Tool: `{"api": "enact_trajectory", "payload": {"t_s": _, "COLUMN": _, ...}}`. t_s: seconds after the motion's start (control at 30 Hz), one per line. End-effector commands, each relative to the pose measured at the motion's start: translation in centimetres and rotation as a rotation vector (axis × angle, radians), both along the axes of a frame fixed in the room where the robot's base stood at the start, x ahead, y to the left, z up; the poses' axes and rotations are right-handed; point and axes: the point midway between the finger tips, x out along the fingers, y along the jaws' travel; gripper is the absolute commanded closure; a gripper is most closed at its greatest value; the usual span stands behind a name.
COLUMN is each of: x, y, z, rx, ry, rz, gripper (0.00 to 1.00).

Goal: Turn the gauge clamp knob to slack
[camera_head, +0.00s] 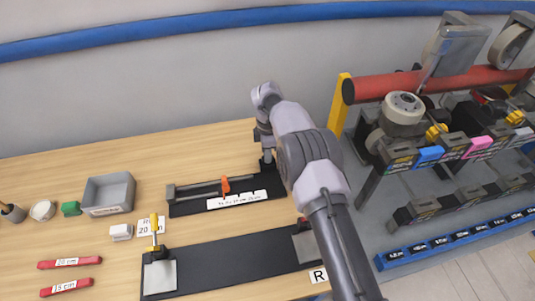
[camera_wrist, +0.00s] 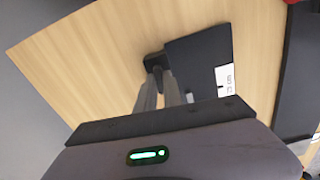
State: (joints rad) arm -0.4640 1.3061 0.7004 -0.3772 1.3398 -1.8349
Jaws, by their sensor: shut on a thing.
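The gauge (camera_head: 215,193) is a black base with a rail, an orange slider (camera_head: 225,184) and a white label strip (camera_head: 236,200) marked in cm. In the wrist view, the base's end (camera_wrist: 203,55) shows with a "25 cm" label (camera_wrist: 224,78). My gripper (camera_head: 267,160) points down at the gauge's right end. In the wrist view, my gripper's fingers (camera_wrist: 161,75) are shut on a small black knob (camera_wrist: 153,60) beside the base. The fingers hide part of the knob, and I cannot tell its turn angle.
A long black board (camera_head: 230,264) lies in front, with a yellow-handled clamp (camera_head: 155,240) at its left.

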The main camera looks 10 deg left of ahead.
Motion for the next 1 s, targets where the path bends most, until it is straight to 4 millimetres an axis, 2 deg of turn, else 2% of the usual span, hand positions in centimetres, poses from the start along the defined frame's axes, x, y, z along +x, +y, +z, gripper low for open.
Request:
{"api": "enact_trajectory", "payload": {"t_s": 0.53, "x": 0.07, "y": 0.04, "z": 0.11, "rx": 0.001, "ry": -0.003, "rz": 0.022, "gripper": 1.00}}
{"api": "enact_trajectory", "payload": {"t_s": 0.57, "x": 0.07, "y": 0.04, "z": 0.12, "rx": 0.001, "ry": -0.003, "rz": 0.022, "gripper": 0.85}}
{"api": "enact_trajectory", "payload": {"t_s": 0.67, "x": 0.06, "y": 0.03, "z": 0.10, "rx": 0.001, "ry": -0.002, "rz": 0.022, "gripper": 0.67}}
{"api": "enact_trajectory", "payload": {"t_s": 1.0, "x": 0.05, "y": 0.02, "z": 0.50, "rx": 0.001, "ry": -0.002, "rz": 0.022, "gripper": 0.67}}
